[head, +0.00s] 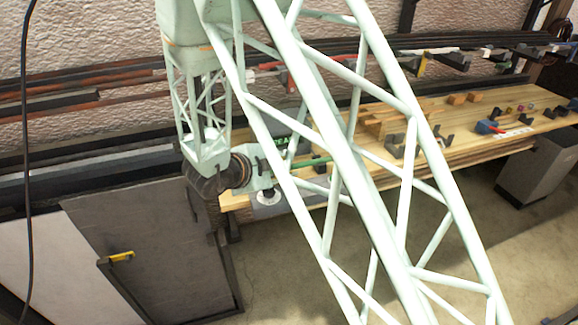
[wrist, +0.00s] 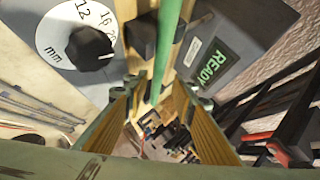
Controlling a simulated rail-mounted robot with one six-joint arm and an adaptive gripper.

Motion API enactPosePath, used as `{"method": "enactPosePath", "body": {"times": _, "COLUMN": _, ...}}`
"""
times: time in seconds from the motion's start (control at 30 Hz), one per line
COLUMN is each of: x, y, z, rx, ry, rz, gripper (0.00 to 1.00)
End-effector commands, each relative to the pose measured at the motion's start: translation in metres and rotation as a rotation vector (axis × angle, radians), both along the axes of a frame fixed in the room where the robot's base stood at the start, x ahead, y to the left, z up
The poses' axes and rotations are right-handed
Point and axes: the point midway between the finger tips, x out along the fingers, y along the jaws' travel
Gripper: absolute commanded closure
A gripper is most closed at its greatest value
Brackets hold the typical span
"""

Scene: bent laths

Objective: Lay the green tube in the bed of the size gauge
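The green tube (wrist: 165,45) runs down the middle of the wrist view, with its lower end between my gripper's fingers. My gripper (wrist: 152,112) is open, with a wide gap on both sides of the tube. The size gauge has a grey body with a white millimetre dial (wrist: 60,38) on one side and a display reading READY (wrist: 214,64) on the other.
The wooden bench (head: 462,136) extends to the right with dark brackets (head: 440,140), wooden blocks (head: 465,99) and small parts on it. Dark racks of long bars line the wall behind. A grey panel with a yellow handle (head: 121,257) stands at the lower left.

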Motion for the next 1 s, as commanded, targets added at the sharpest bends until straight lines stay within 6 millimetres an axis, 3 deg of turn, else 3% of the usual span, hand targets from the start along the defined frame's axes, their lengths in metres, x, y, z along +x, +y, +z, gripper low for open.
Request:
{"method": "enactPosePath", "body": {"times": 0.7, "x": -0.061, "y": 0.045, "z": 0.045, "rx": 0.001, "ry": -0.001, "rz": 0.002, "gripper": 0.76}}
{"method": "enactPosePath", "body": {"times": 1.0, "x": -0.075, "y": 0.054, "z": 0.054, "rx": 0.000, "ry": -0.001, "rz": 0.001, "gripper": 0.76}}
